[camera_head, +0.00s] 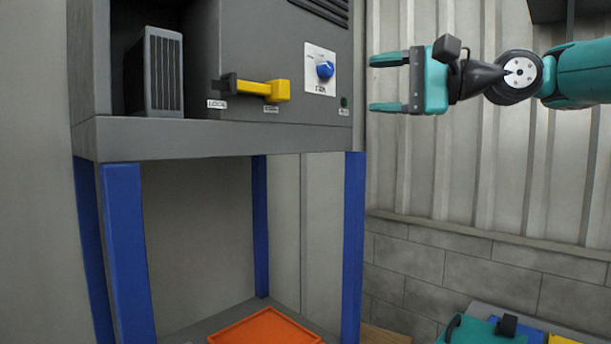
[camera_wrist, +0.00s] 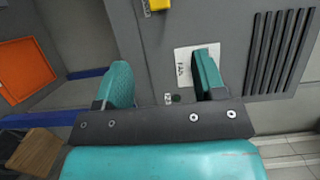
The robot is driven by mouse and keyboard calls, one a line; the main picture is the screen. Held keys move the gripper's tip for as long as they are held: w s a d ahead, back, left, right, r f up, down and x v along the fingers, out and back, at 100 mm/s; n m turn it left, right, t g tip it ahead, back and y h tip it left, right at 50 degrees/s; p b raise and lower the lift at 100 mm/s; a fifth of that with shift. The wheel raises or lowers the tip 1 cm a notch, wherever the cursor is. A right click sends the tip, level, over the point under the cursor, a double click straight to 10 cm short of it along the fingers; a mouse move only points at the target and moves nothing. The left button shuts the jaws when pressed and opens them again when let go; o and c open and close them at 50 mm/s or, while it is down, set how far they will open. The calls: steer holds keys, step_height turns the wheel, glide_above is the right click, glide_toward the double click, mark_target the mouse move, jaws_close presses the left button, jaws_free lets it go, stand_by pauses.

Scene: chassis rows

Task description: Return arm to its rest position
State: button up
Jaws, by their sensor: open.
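My gripper (camera_head: 385,83) is teal with two fingers, held level at the upper right of the head view. Its fingers point left toward the grey cabinet (camera_head: 210,137), and they are apart with nothing between them. The gripper appears apart from the cabinet. In the wrist view my gripper (camera_wrist: 160,85) shows both fingers spread, with the cabinet face behind them. My teal arm extends off to the right edge of the head view.
The cabinet front has a yellow handle (camera_head: 265,89), a blue knob (camera_head: 325,69) and a dark finned unit (camera_head: 160,72) in an opening. Blue legs (camera_head: 353,240) hold it up. An orange tray (camera_head: 265,329) lies below. A corrugated wall (camera_head: 455,165) stands behind my gripper.

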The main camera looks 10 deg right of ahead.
steer(key=s+a+f+n+g+h+b, duration=0.1)
steer(key=s+a+f+n+g+h, duration=0.3)
steer(key=f, duration=0.6)
steer(key=s+a+f+n+h+b, duration=0.1)
steer(key=s+a+f+n+b, duration=0.1)
steer(key=a+f, duration=0.6)
steer(key=s+d+f+n+g+h, duration=0.2)
steer(key=s+f+n+g+h, duration=0.1)
steer(key=s+f, duration=0.6)
steer(key=s+d+f+n+g+h+b, duration=0.1)
steer(key=s+f+n, duration=0.4)
steer(key=s+f, duration=0.5)
step_height(320, 180, down, 3)
steer(key=shift+d+r+g+h, duration=0.1)
steer(key=shift+d+g+h, duration=0.45)
steer(key=shift+g+h, duration=0.4)
